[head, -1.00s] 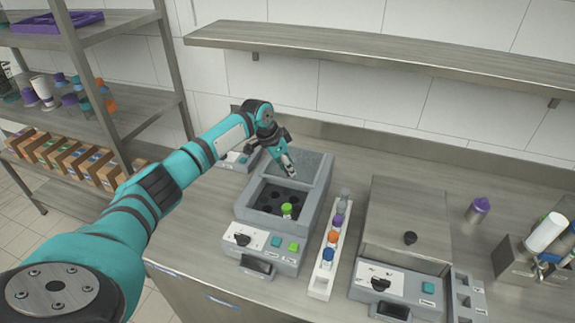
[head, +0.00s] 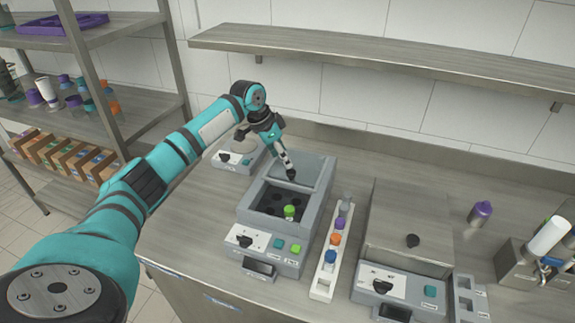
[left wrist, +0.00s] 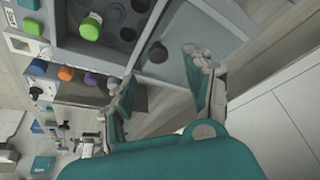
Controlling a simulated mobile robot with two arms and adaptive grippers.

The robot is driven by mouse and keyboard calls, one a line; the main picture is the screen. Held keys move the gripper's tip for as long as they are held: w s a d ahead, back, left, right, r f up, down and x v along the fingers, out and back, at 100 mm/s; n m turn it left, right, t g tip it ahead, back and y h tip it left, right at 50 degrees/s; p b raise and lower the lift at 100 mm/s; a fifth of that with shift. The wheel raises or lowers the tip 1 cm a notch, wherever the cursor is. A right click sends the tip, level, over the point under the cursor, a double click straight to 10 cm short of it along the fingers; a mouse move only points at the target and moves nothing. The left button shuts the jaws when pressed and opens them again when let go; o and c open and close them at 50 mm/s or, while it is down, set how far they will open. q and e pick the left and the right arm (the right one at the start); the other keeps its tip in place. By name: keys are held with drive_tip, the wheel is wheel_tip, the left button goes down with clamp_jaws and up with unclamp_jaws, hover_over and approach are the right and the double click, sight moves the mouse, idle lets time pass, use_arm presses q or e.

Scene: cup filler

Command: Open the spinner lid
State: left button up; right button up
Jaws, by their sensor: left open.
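The grey spinner (head: 242,213) stands on the counter left of the middle. My right gripper is not in view.
A white rack (head: 322,288) with several capped vials stands just right of the spinner. A second machine (head: 408,218) with a closed metal lid is farther right. A small device (head: 232,158) sits behind left. A wall shelf (head: 380,62) hangs above the counter.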

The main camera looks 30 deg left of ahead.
use_arm(q)
drive_tip(key=v, duration=0.5)
drive_tip(key=shift+s+r, duration=0.1)
drive_tip(key=shift+r, duration=0.1)
idle(0.3)
